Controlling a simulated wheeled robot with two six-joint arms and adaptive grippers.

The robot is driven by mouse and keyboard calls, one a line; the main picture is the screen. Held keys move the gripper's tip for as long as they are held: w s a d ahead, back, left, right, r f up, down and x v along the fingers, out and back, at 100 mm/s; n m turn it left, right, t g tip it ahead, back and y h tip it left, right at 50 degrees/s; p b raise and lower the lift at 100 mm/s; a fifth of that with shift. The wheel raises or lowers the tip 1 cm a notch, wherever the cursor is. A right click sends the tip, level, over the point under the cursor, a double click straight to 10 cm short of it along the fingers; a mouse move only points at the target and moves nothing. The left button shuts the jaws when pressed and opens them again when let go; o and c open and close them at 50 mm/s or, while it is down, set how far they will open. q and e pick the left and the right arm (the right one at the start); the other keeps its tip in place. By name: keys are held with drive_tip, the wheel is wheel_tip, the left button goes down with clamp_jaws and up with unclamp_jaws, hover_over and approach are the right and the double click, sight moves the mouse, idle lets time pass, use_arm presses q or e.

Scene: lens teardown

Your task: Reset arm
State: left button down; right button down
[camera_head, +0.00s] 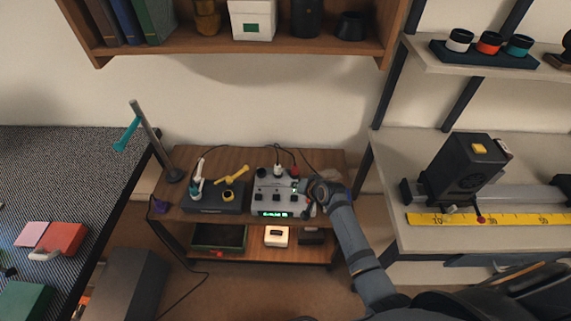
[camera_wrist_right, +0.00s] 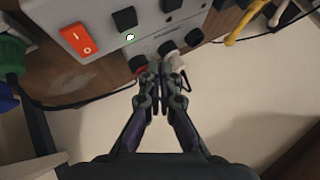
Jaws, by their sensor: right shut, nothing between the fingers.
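My right gripper (camera_head: 312,190) is at the right end of the grey power unit (camera_head: 268,203) on the small wooden table. In the right wrist view the gripper (camera_wrist_right: 161,82) has its fingers together with nothing held between them. Its fingertips are close to the unit's edge, by a red plug (camera_wrist_right: 139,71) and a white plug (camera_wrist_right: 178,63); I cannot tell whether they touch. The unit's red rocker switch (camera_wrist_right: 79,41) shows beside black knobs (camera_wrist_right: 124,19). My left gripper is not in view.
Shelves are above and below. A side bench at right holds a black device (camera_head: 466,165) on a rail and a yellow ruler (camera_head: 500,219). Cables run behind the unit.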

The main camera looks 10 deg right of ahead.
drive_tip(key=s+d+r+n+g+h, duration=0.1)
drive_tip(key=s+d+r+n+g, duration=0.15)
drive_tip(key=s, duration=0.65)
drive_tip(key=s+d+r+n+g+h, duration=0.15)
drive_tip(key=s+r, duration=0.25)
drive_tip(key=s, duration=0.4)
drive_tip(key=s+d+r+n+g+h, duration=0.1)
drive_tip(key=s+d+r+n+h, duration=0.15)
drive_tip(key=s, duration=0.65)
drive_tip(key=s+d+f+g, duration=0.1)
drive_tip(key=d+f, duration=0.1)
drive_tip(key=f, duration=1.1)
drive_tip(key=s+d+f, duration=0.1)
drive_tip(key=f, duration=1.2)
drive_tip(key=s+d+f+m+g+y, duration=0.1)
drive_tip(key=s+f, duration=1.5)
drive_tip(key=s, duration=0.3)
drive_tip(key=shift+f, duration=0.3)
drive_tip(key=shift+d, duration=0.1)
